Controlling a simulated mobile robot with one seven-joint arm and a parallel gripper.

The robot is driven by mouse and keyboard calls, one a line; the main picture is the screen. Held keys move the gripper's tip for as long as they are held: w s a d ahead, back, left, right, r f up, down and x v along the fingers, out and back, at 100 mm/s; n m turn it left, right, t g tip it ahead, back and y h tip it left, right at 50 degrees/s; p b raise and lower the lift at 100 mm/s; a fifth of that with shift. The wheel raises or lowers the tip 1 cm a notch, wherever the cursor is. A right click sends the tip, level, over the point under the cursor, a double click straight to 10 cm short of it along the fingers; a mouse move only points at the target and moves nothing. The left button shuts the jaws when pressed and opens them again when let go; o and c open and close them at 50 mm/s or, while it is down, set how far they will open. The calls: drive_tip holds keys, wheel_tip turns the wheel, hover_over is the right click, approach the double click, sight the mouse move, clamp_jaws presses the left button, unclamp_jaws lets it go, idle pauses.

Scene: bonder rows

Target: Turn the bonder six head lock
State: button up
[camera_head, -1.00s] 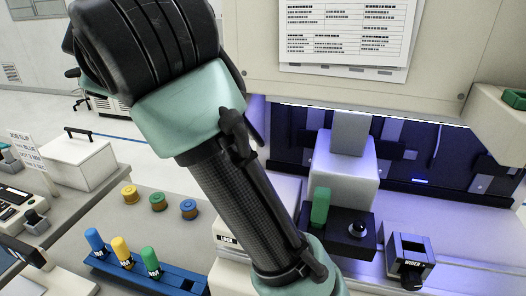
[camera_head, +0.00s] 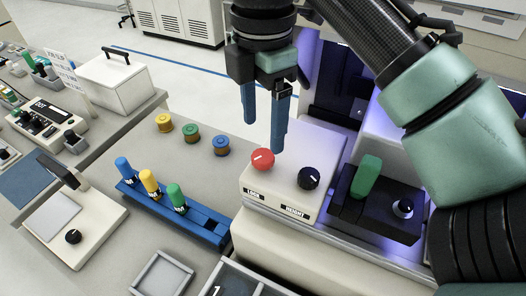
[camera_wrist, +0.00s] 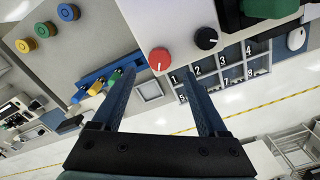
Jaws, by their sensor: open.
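The red lock knob (camera_head: 262,159) sits on a white box labelled LOCK, with a white pointer mark on its face. Beside it on the same box is a black knob (camera_head: 308,178) above a HEIGHT label. My gripper (camera_head: 264,138) has two blue fingers, open and empty, pointing down just above and behind the red knob. In the wrist view the red knob (camera_wrist: 160,60) lies beyond the fingertips, roughly between them. The fingers look apart from the knob, with no contact visible.
A green handle (camera_head: 367,176) on a black block stands right of the knobs. A blue rack (camera_head: 170,218) holds blue, yellow and green tools. Several coloured spools (camera_head: 192,136) stand behind it. A numbered tray (camera_head: 238,280) lies in front. My forearm covers the right side.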

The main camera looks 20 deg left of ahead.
sight(263, 157)
wheel_tip(263, 157, down, 7)
drive_tip(key=shift+r, duration=0.1)
idle(0.3)
drive_tip(key=shift+p, duration=0.3)
clamp_jaws()
